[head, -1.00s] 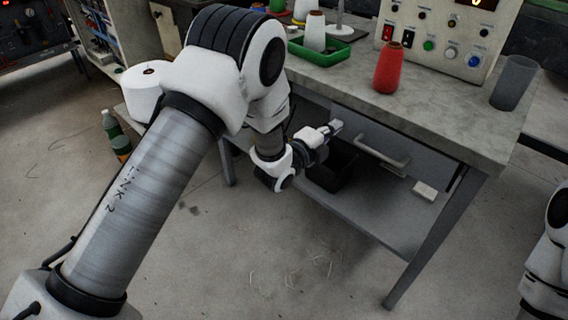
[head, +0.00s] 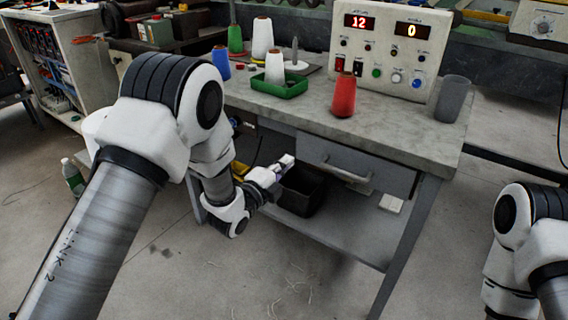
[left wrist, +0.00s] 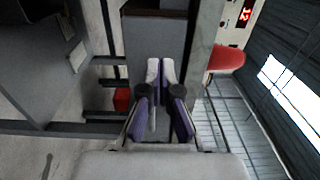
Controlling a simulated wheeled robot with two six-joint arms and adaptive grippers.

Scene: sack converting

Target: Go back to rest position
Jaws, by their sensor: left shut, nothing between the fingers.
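My left gripper (head: 286,162) is shut and empty. In the head view it is in front of the workbench (head: 300,115), below the worktop edge and left of the drawer (head: 352,160). In the left wrist view its two fingers (left wrist: 161,82) are close together with nothing between them. Of my right arm, only white and grey links show at the right edge of the head view; its gripper is out of view.
A black bin (head: 301,192) stands on the bench's lower shelf, close to my left gripper. Open floor lies in front.

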